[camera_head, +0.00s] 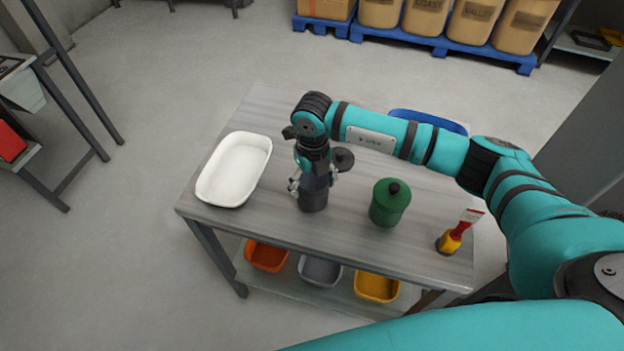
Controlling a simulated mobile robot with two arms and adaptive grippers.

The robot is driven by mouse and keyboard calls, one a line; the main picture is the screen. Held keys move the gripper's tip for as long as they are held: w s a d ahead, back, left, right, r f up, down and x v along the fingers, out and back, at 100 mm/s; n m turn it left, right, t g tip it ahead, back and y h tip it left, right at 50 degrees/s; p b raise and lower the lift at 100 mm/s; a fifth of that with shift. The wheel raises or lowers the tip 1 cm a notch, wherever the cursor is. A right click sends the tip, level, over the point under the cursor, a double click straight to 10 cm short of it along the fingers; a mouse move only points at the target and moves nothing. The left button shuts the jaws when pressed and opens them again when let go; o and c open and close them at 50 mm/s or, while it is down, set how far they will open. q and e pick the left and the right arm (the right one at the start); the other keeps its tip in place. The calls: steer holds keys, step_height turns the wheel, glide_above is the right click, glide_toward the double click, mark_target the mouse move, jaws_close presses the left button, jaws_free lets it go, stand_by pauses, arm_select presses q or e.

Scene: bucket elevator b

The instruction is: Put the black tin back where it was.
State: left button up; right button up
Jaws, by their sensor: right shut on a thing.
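The black tin (313,202) is at the middle of the grey table (260,222), near its front edge, and appears upright. My right gripper (313,182) comes down on it from above and is shut on it. The gripper hides the tin's upper part. I cannot tell whether the tin's base touches the table. A green tin (389,205) with a dark-knobbed lid stands to the right, apart from it. My left gripper is not in view.
A white tray (234,168) is at the table's left. A dark round thing (342,160) lies just behind the gripper. A blue tray (428,121) is partly hidden behind my arm. Coloured bins (266,256) sit on the lower shelf.

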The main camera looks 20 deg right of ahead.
steer(key=shift+f, duration=0.6)
steer(key=o, duration=1.7)
steer(key=shift+r, duration=0.1)
steer(key=shift+r, duration=0.2)
steer(key=shift+r+b, duration=1.4)
steer(key=shift+r, duration=4.5)
steer(key=shift+f, duration=0.1)
